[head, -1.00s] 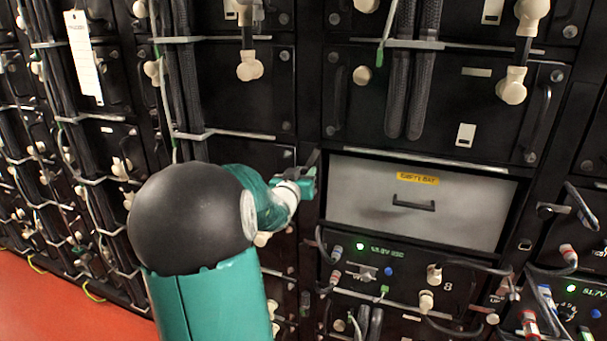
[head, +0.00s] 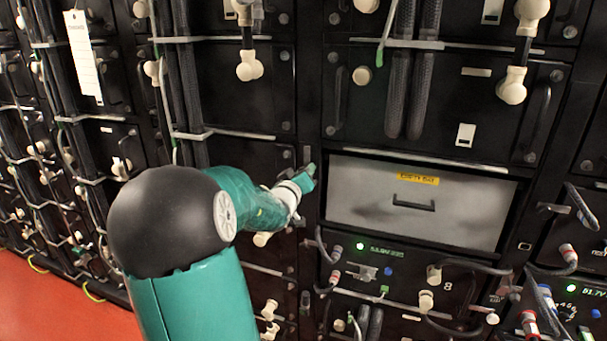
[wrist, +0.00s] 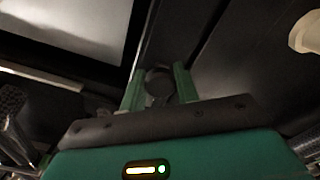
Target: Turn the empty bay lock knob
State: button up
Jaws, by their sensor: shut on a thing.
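The grey empty bay panel (head: 372,215) has a yellow label (head: 417,179) and a black handle (head: 413,205); part of it also shows in the wrist view (wrist: 75,22). My gripper (head: 306,174) is at the dark post beside the panel's upper left corner. In the wrist view, the green fingers of my gripper (wrist: 159,86) stand on either side of a small dark round lock knob (wrist: 159,77) and are shut on it. My gripper hides the knob in the head view, and its marking cannot be read.
Black battery modules with pale terminals (head: 511,85) and thick cables (head: 412,75) surround the bay. A lit module (head: 375,262) with cables sits just below. A white tag (head: 84,55) hangs at upper left. Red floor (head: 60,310) is clear at lower left.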

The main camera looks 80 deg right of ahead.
jog(key=o, duration=1)
jog(key=shift+c, duration=0.2)
jog(key=shift+a, duration=0.1)
jog(key=w+a, duration=0.1)
jog(key=a, duration=1.2)
jog(key=shift+w+a, duration=0.2)
jog(key=shift+a, duration=0.1)
